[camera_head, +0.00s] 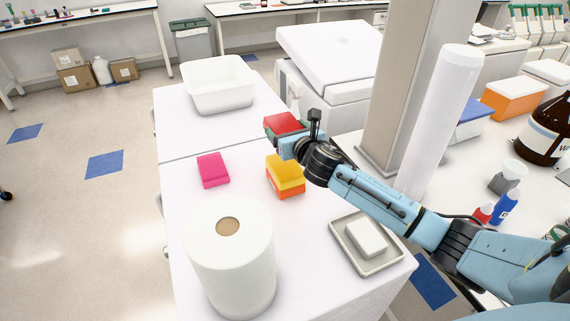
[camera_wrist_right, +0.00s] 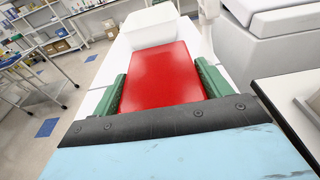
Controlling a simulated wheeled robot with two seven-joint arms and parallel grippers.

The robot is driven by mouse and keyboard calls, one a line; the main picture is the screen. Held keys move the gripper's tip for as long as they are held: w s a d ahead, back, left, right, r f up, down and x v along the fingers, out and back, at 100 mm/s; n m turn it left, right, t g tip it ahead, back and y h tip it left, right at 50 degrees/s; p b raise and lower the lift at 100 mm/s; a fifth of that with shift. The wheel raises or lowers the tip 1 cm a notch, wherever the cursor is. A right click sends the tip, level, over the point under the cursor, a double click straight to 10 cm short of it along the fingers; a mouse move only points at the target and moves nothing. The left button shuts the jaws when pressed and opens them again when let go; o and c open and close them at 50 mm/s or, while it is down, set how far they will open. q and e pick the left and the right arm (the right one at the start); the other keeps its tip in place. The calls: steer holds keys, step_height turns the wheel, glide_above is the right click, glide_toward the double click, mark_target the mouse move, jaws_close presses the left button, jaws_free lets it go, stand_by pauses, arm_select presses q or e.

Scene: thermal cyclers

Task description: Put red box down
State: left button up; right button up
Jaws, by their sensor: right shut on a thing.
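The red box (camera_head: 282,123) is in my right gripper (camera_head: 285,133), over the white table behind the yellow and orange boxes. In the right wrist view the red box (camera_wrist_right: 162,75) lies flat between two green fingers (camera_wrist_right: 160,88), one along each side. Whether its underside touches the table is hidden. My left gripper is not in the head view.
A pink box (camera_head: 213,170) lies left of a yellow box (camera_head: 285,170) stacked on an orange one (camera_head: 287,190). A white bin (camera_head: 218,84) stands at the back. A paper roll (camera_head: 232,260) and a tray (camera_head: 340,250) are in front. White tabletop (camera_head: 195,140) is bare left of the red box.

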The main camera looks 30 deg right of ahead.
mark_target(287, 167)
step_height(287, 167, down, 10)
steer(key=b, duration=0.2)
steer(key=shift+r+b, duration=0.2)
steer(key=shift+b, duration=0.15)
steer(key=shift+f, duration=0.1)
steer(key=shift+f, duration=0.15)
steer(key=o, duration=1)
steer(key=shift+o, duration=0.2)
